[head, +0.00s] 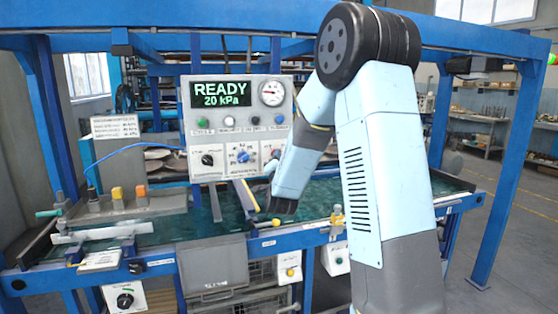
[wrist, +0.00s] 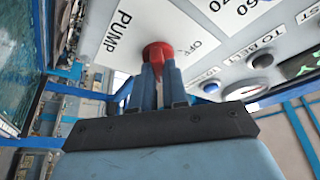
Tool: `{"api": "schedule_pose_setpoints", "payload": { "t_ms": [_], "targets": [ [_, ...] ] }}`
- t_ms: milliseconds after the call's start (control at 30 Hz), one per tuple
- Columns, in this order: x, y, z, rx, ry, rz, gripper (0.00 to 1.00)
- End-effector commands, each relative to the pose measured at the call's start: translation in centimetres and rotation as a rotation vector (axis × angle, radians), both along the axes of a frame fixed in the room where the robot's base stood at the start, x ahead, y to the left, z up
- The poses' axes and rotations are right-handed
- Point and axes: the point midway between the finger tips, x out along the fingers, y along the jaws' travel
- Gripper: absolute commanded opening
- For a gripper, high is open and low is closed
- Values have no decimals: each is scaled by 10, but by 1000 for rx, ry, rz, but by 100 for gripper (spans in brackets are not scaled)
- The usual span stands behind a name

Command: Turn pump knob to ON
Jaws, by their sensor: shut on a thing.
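The red pump knob (wrist: 157,50) sits on a white plate marked PUMP and OFF in the wrist view; the ON mark does not show there. My gripper (wrist: 158,75) has its two blue fingers closed around the knob. In the head view the control panel (head: 190,138) stands at the middle, with a READY 20 kPa display (head: 222,91). My arm covers the panel's lower right side there, so I cannot make out the knob or the fingertips clearly. The knob's exact angle is hard to tell.
Beside the knob in the wrist view are a dark button (wrist: 262,60) and a blue button (wrist: 210,87). In the head view a black knob (head: 207,160) and a blue knob (head: 242,156) sit low on the panel. A blue frame post (head: 510,165) stands right.

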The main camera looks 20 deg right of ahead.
Motion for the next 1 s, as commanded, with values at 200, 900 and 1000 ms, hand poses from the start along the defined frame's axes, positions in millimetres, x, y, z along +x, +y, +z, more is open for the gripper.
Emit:
{"api": "schedule_pose_setpoints", "payload": {
  "t_ms": [200, 900, 1000],
  "targets": [
    [-1, -1, -4, 36, 9, -2, 0],
    [0, -1, -2, 38, 5, -2, 39],
    [0, -1, -1, 37, 4, -2, 39]
  ]
}}
